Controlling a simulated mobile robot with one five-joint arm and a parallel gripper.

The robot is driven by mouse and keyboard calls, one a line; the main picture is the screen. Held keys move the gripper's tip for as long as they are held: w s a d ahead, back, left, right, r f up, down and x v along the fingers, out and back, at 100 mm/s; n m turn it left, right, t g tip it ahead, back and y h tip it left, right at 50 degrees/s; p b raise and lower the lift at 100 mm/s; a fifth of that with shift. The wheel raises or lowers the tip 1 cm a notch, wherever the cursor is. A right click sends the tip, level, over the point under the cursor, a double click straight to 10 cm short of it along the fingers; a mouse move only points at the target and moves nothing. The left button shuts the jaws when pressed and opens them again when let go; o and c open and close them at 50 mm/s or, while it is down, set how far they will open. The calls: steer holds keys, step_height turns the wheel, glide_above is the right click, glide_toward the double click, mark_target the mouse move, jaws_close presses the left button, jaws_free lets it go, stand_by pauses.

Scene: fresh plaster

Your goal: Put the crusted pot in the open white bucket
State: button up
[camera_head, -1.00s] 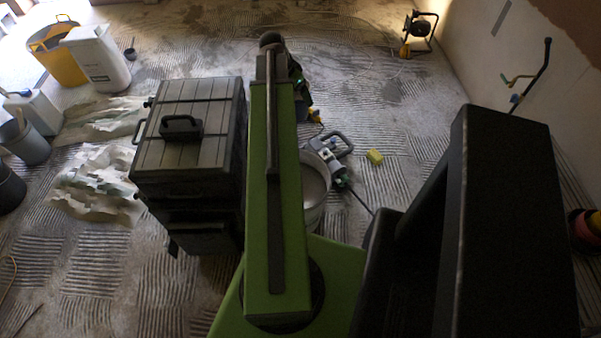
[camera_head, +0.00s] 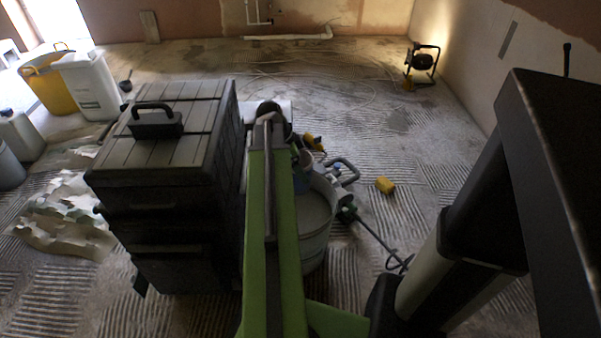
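A pale, whitish-grey open bucket (camera_head: 316,240) stands on the floor just right of my arm, which covers its left side. Its inside looks light grey. My gripper (camera_head: 274,112) is at the far end of my green arm, beyond the bucket in the picture. The arm hides its fingers, so I cannot see whether they hold anything. A small blue-grey object (camera_head: 301,162) shows beside the arm at the bucket's far rim; I cannot tell whether it is the crusted pot. A small dark pot-like thing (camera_head: 126,86) lies far left on the floor.
A dark tool chest (camera_head: 180,215) stands close left of my arm. A yellow tub (camera_head: 55,85) and white canister (camera_head: 92,85) stand far left. The floor beyond is open.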

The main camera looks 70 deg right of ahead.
step_height(320, 180, down, 6)
steer(key=b, duration=0.6)
steer(key=shift+r, duration=0.1)
steer(key=o, duration=1.2)
steer(key=shift+r+p, duration=0.15)
steer(key=shift+p, duration=0.15)
steer(key=p+v, duration=1.5)
steer(key=v, duration=0.2)
steer(key=shift+p, duration=0.4)
